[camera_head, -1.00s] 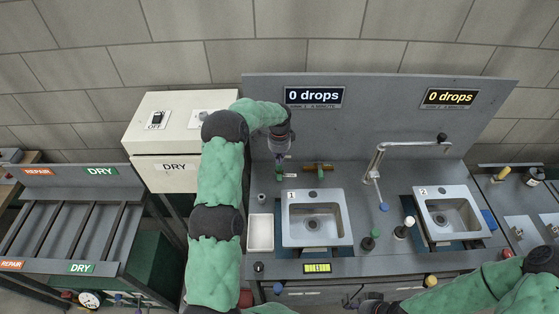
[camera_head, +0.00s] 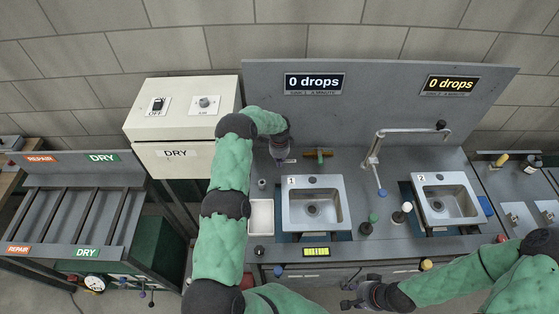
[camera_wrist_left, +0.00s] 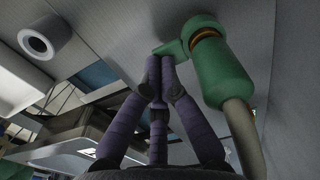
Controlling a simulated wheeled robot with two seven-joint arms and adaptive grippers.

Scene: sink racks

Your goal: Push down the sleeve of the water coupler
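The green coupler (camera_wrist_left: 220,75) fills the right of the left wrist view. It has a brass-coloured ring near one end, a small green tab at its side, and a pale hose running from the other end. My left gripper (camera_wrist_left: 160,62) has its purple fingertips drawn together, at or touching the tab; exact contact is unclear. Nothing shows between the fingers.
Sink 1 (camera_head: 313,224) and sink 2 (camera_head: 451,220) are set in the grey counter. A white tray (camera_head: 261,232) and a small grey cylinder (camera_head: 262,184) are left of sink 1. A brass and green fitting (camera_head: 318,155) is behind it. The faucet (camera_head: 374,153) stands between the sinks.

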